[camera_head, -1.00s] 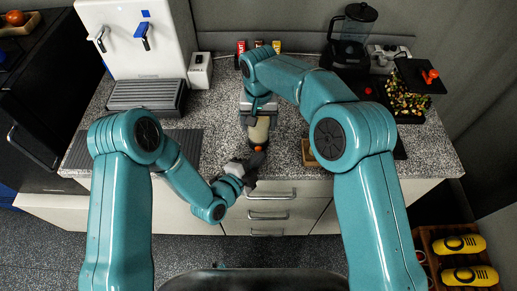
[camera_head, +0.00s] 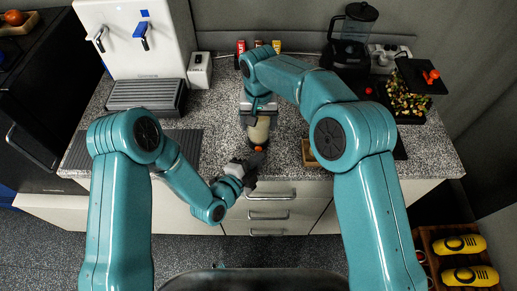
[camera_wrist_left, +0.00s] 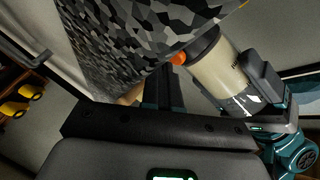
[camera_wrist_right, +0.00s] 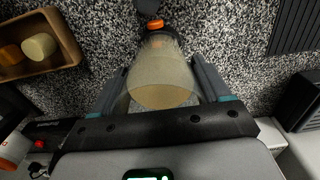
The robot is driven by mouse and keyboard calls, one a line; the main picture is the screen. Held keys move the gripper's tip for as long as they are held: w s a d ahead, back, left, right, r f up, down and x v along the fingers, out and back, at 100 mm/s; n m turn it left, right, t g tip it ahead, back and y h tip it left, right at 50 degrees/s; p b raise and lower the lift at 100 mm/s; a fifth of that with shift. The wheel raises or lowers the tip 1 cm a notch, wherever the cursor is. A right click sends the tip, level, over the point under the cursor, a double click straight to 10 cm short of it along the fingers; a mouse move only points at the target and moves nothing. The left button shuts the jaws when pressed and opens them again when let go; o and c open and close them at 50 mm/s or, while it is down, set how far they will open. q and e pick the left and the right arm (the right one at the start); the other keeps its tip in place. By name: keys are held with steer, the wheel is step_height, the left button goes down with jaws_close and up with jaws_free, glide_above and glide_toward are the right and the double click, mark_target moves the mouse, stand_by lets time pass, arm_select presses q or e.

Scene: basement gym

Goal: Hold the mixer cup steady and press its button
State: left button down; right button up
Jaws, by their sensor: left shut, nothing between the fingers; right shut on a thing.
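The mixer cup (camera_head: 259,131), cream-coloured with a dark base, lies or tilts near the counter's front edge; which is unclear. Its orange button (camera_head: 258,149) faces the front edge and also shows in the left wrist view (camera_wrist_left: 178,58) and the right wrist view (camera_wrist_right: 155,24). My right gripper (camera_head: 259,117) is shut around the cup body (camera_wrist_right: 162,78), one finger on each side. My left gripper (camera_head: 260,157) is shut and empty, with its fingertips very close to the button. I cannot tell whether they touch it.
The speckled counter (camera_head: 220,125) has free room left of the cup. A drip tray and dispenser (camera_head: 140,60) stand at back left. A blender (camera_head: 350,40) and a board of chopped food (camera_head: 405,100) are at right. A small wooden tray (camera_wrist_right: 50,68) sits beside the cup.

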arm_select(q)
steer(key=shift+w+r, duration=0.3)
steer(key=shift+r, duration=0.15)
steer(key=shift+s+f, duration=0.2)
steer(key=shift+s, duration=0.3)
arm_select(e)
steer(key=shift+w+f, duration=0.1)
steer(key=shift+w, duration=0.2)
arm_select(q)
steer(key=s, duration=0.3)
steer(key=shift+f, duration=0.1)
arm_select(e)
steer(key=shift+s, duration=0.2)
arm_select(q)
steer(key=shift+s, duration=0.35)
arm_select(e)
steer(key=shift+w, duration=0.1)
